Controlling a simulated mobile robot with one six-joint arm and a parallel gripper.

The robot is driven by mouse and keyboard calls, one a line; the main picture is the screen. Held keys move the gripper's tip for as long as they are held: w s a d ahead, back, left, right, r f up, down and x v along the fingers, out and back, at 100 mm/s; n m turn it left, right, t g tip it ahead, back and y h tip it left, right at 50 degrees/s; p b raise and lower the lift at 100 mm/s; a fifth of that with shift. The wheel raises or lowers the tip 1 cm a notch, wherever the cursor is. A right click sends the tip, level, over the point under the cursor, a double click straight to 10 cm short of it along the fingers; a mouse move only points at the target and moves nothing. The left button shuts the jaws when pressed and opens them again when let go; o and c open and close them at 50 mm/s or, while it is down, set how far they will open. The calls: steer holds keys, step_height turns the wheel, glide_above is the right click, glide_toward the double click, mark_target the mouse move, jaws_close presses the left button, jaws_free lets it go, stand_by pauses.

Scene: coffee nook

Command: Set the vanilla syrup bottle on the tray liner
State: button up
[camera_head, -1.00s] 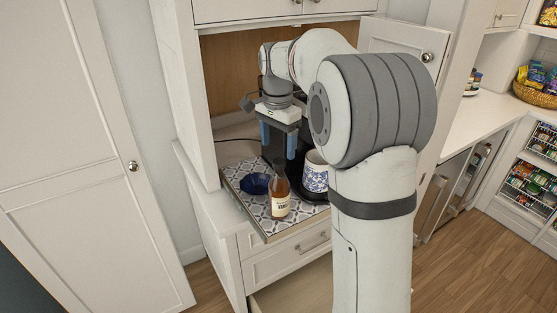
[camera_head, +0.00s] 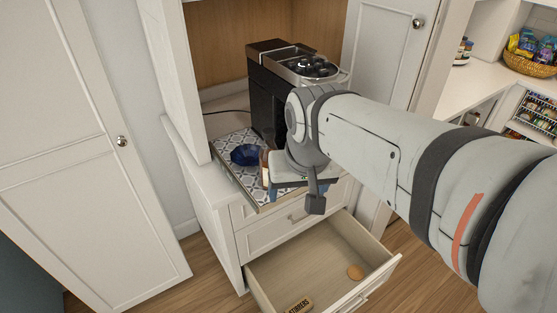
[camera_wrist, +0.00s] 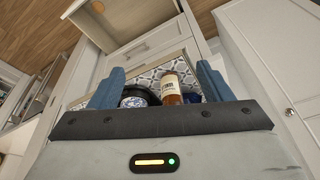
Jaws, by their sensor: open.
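The amber vanilla syrup bottle (camera_head: 265,168) with a pale label stands on the patterned tray liner (camera_head: 228,143) of the pulled-out shelf. In the head view it is partly hidden by my wrist. My gripper (camera_wrist: 160,68) is open; in the wrist view the bottle (camera_wrist: 172,88) shows between its blue fingers, with clear space on both sides. I cannot tell how far the fingertips are from it. The grey-blue patterned liner also shows in the wrist view (camera_wrist: 146,78), behind the bottle.
A dark blue bowl (camera_head: 246,155) sits left of the bottle on the liner. A blue-and-white mug (camera_wrist: 140,96) is beside the bottle. A black coffee machine (camera_head: 268,95) stands behind. Below, an open drawer (camera_head: 290,262) holds a round brown disc (camera_head: 355,271) and a stirrers box (camera_head: 299,306).

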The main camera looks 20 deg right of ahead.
steer(key=shift+n, duration=0.8)
steer(key=s+f, duration=0.2)
steer(key=s, duration=0.1)
steer(key=shift+s+d+f, duration=0.1)
steer(key=shift+s+f, duration=0.1)
steer(key=shift+f, duration=0.05)
steer(key=shift+f, duration=0.1)
